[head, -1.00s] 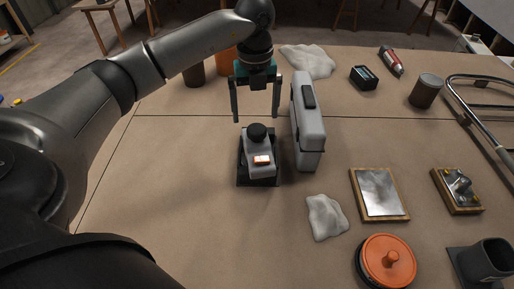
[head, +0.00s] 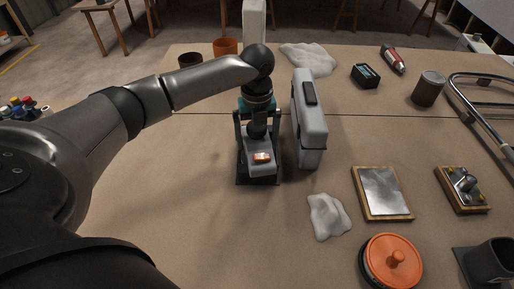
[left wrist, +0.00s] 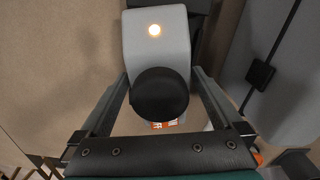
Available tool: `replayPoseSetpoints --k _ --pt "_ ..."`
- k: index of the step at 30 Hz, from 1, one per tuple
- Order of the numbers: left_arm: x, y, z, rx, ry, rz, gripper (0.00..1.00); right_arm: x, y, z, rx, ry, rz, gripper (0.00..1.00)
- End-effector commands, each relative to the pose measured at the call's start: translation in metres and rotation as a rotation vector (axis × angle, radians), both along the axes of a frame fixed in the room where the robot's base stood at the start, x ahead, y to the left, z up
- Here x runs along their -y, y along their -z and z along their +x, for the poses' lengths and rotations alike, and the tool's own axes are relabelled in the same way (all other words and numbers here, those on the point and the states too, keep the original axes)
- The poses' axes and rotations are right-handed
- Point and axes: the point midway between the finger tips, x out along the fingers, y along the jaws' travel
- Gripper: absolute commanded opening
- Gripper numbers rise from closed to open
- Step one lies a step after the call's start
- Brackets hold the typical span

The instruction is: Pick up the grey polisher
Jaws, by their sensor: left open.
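The grey polisher (head: 261,166) stands on a dark base on the table, with a black knob on top and an orange switch on its front. It also shows in the left wrist view (left wrist: 157,50), where its round black knob (left wrist: 160,95) lies between my fingers. My left gripper (head: 257,140) is open, with its fingers lowered on either side of the knob. I cannot tell whether either finger touches it. My right gripper is in neither view.
A grey case (head: 309,118) stands upright close to the right of the polisher. The table left of the polisher is clear.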

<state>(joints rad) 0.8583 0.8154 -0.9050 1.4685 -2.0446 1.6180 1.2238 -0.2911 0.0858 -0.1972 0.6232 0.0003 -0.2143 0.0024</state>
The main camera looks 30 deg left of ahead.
Motion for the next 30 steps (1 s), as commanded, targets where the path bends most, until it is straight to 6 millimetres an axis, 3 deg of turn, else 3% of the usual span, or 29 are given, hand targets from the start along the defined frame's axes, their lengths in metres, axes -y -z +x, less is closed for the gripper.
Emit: replayPoseSetpoints --k 2,27,30 --pt "0.0001 -0.0006 0.0001 0.000 0.000 0.000 1.00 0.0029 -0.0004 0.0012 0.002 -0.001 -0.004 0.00" --pt "-0.0001 -0.0013 0.0002 0.001 -0.001 -0.001 0.06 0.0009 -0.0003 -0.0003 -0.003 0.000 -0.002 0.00" --pt "-0.0001 -0.0013 0.0002 0.001 -0.001 -0.001 0.00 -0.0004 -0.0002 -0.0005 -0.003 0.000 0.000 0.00"
